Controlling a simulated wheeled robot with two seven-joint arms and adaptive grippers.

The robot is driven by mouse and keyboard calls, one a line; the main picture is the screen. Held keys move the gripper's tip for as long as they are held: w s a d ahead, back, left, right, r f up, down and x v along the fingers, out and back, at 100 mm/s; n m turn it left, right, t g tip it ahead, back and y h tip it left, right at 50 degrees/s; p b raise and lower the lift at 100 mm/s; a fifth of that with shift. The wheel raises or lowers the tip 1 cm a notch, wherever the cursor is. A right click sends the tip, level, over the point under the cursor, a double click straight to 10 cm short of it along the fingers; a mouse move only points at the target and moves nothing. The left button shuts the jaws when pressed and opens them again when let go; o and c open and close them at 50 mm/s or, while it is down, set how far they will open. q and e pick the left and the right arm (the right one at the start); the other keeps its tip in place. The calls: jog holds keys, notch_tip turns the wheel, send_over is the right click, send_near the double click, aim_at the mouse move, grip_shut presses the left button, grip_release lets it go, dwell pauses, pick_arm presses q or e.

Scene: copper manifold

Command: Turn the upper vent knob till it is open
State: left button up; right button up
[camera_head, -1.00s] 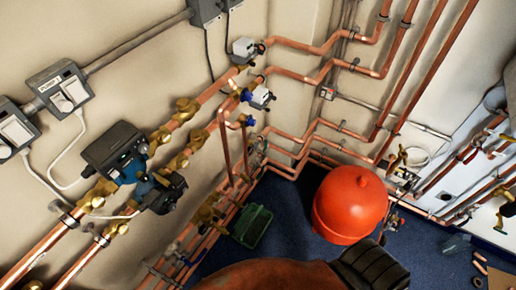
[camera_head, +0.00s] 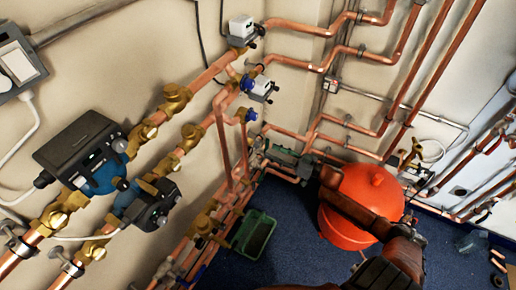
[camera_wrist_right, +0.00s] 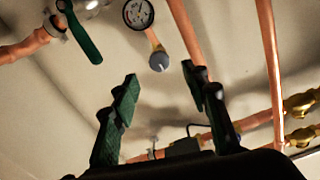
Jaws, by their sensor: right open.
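Two small blue knobs sit on the copper pipework in the head view: an upper one (camera_head: 247,82) beside a white valve head and a lower one (camera_head: 250,115) on a thin pipe. I cannot tell for sure which is the upper vent knob. My right gripper (camera_head: 284,160) reaches across the red vessel toward the pipes, below and right of both knobs. In the right wrist view my right gripper (camera_wrist_right: 166,92) is open, with nothing between its fingers. A small grey knob (camera_wrist_right: 158,62) shows beyond the gap, apart from the fingers. My left gripper is not in view.
A red vessel (camera_head: 375,186) stands behind my right arm. A green crate (camera_head: 254,232) is on the blue floor. Pumps (camera_head: 92,150) and brass valves line the left wall. The right wrist view shows a round gauge (camera_wrist_right: 138,14), a green lever (camera_wrist_right: 82,36) and vertical copper pipes (camera_wrist_right: 270,70).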

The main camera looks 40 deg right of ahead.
aim_at(257, 145)
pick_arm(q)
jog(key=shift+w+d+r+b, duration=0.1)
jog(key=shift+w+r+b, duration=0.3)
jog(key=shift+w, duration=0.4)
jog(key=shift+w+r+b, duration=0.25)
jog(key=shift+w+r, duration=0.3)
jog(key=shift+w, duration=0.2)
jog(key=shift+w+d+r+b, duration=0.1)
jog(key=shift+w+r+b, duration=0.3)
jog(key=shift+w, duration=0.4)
pick_arm(e)
jog(key=x, duration=0.7)
jog(key=shift+w+f, duration=0.1)
jog(key=shift+w, duration=0.05)
jog(key=shift+c, duration=0.7)
grip_shut()
